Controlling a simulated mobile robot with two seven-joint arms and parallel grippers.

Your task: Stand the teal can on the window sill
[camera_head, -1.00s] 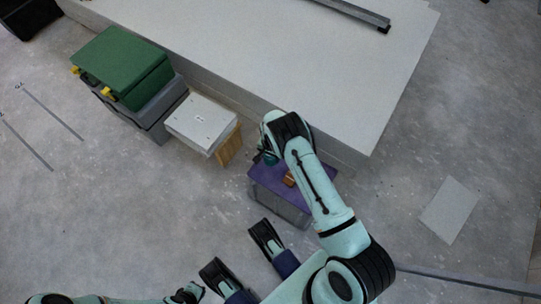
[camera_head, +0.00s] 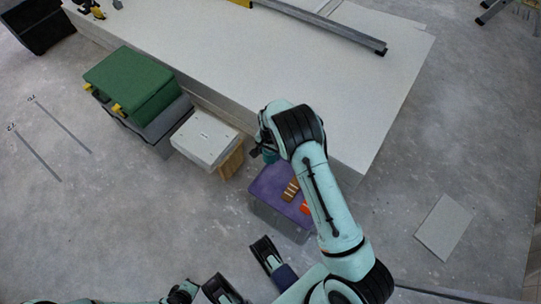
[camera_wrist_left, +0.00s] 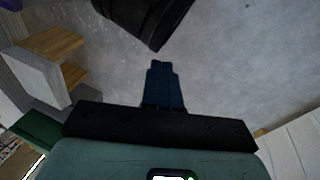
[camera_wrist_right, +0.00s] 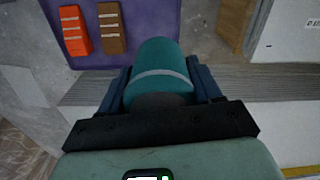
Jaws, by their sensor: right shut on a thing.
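The teal can (camera_wrist_right: 160,75), with a pale band, is between the two blue fingers of my right gripper (camera_wrist_right: 163,92) in the right wrist view. My right gripper (camera_head: 260,152) is shut on it. In the head view only a small part of the can (camera_head: 269,156) shows under my wrist, beside the far edge of the purple-lidded box. My left gripper (camera_wrist_left: 164,84) has its blue fingers together with nothing between them, over bare floor. I cannot pick out a window sill in these views.
The purple-lidded box (camera_head: 267,183) carries brown and orange blocks. A white case (camera_head: 205,139) on a wooden stand and a green case (camera_head: 130,84) on a grey box stand left. A large white panel stack (camera_head: 240,60) with a long grey bar (camera_head: 320,25) lies behind. Floor at right is mostly clear.

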